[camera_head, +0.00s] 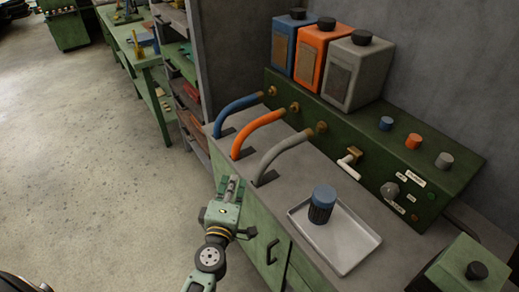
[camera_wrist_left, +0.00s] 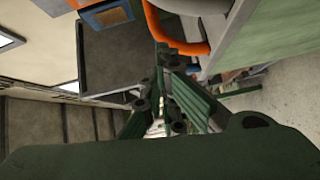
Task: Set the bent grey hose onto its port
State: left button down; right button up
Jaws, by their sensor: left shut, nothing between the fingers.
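The bent grey hose (camera_head: 285,152) arches over the bench top in the head view. Its upper end meets a brass port (camera_head: 321,127) on the green panel, and its lower end is by a dark slot at the bench's front edge. I cannot tell how firmly it sits at the port. My left gripper (camera_head: 231,186) is shut and empty, in front of the bench edge and left of the hose's lower end, apart from it. Its fingers (camera_wrist_left: 162,108) also show in the left wrist view. My right gripper is not in view.
A blue hose (camera_head: 238,104) and an orange hose (camera_head: 257,130) run beside the grey one. A metal tray (camera_head: 355,252) with a blue-capped jar (camera_head: 321,205) lies to the right. A valve handle (camera_head: 349,160) sticks out from the panel. The floor (camera_head: 80,190) at left is clear.

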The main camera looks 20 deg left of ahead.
pick_arm(q)
jog(key=w+d+b, duration=0.1)
jog(key=w+d, duration=0.1)
jog(key=w, duration=0.9)
jog(key=shift+f, duration=0.15)
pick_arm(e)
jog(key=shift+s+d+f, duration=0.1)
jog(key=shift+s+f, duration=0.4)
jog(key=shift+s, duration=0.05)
pick_arm(q)
jog(key=shift+w, duration=0.1)
jog(key=w+d, duration=0.1)
jog(key=w, duration=0.1)
jog(key=w+d, duration=0.2)
jog(key=shift+w+d+b, duration=0.2)
jog(key=shift+d+b, duration=0.05)
jog(key=shift+b, duration=0.1)
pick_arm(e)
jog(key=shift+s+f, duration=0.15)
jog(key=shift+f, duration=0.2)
